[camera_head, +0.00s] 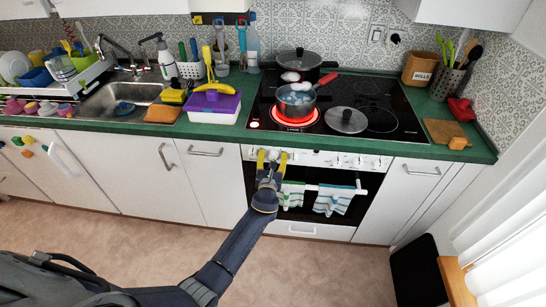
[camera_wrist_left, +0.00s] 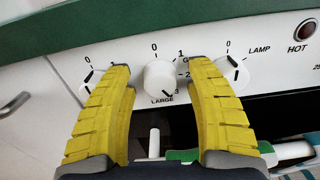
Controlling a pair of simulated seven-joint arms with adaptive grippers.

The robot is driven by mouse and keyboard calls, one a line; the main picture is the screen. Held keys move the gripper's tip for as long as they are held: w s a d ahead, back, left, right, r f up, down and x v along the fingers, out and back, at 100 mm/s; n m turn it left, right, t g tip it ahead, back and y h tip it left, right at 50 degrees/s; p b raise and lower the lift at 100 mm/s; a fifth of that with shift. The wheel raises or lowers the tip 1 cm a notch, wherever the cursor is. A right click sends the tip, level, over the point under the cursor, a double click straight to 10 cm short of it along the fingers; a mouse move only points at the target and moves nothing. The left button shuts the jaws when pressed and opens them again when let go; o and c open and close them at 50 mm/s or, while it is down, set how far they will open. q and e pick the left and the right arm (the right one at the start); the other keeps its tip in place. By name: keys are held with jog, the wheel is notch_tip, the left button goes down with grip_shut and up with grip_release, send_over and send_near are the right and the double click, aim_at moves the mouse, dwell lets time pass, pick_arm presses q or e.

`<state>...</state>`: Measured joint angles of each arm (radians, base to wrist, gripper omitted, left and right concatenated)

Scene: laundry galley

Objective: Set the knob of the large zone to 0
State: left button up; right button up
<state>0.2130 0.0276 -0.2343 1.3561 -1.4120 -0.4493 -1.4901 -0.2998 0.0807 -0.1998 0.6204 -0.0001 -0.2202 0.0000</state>
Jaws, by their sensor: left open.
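The knob of the large zone (camera_wrist_left: 160,80) is a round white dial above the word LARGE in the left wrist view. Its dark mark points down and right, towards the 3; the 0 is printed straight above it. My left gripper (camera_wrist_left: 160,112) has two yellow fingers, open, one on each side of this knob, with gaps showing between fingers and knob. In the head view the left gripper (camera_head: 272,157) is at the left part of the oven's control panel (camera_head: 325,158). A cooking zone (camera_head: 295,117) glows red on the hob. My right gripper is not in view.
Neighbouring knobs flank it: one on the left (camera_wrist_left: 88,80) and the lamp knob (camera_wrist_left: 233,70) on the right. Towels (camera_head: 333,200) hang on the oven handle below. A pot with a red handle (camera_head: 296,101) stands on the glowing zone; a lid (camera_head: 346,120) lies beside it.

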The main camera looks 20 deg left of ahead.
pick_arm(q)
jog(key=shift+w, duration=0.15)
jog(key=shift+c, duration=0.3)
jog(key=shift+r, duration=0.1)
grip_shut()
